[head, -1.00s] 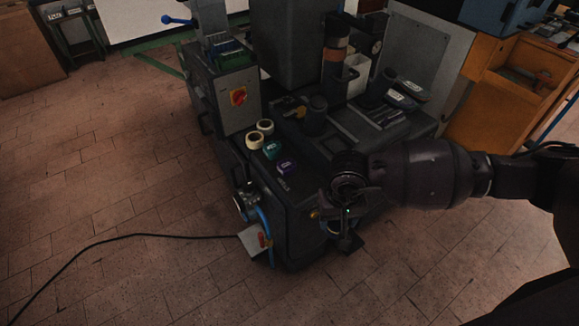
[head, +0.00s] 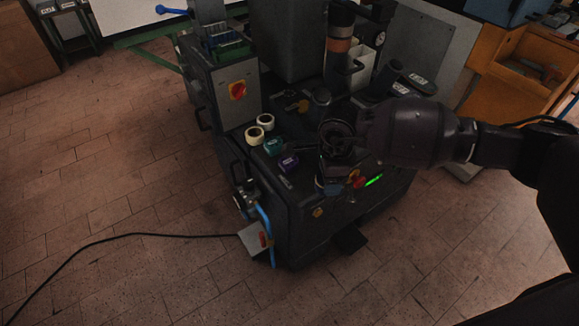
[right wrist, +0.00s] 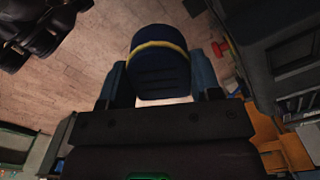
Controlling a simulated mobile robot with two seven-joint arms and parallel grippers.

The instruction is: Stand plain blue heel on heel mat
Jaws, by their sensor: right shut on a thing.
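In the right wrist view, a dark blue heel-shaped block (right wrist: 160,72) with a yellow band across it sits between the fingers of my right gripper (right wrist: 160,85). The fingers press on its two sides. In the head view, my right gripper (head: 333,182) points down at the front edge of the dark machine, and the block is hard to make out there. I cannot tell any heel mat apart on the dark machine top. My left gripper is not in view.
The machine top (head: 310,115) carries two cream tape rolls (head: 254,136), a green box (head: 275,146) and a purple box (head: 289,162), left of my right gripper. A control box with a red switch (head: 238,90) stands behind. A black cable (head: 150,235) crosses the tiled floor.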

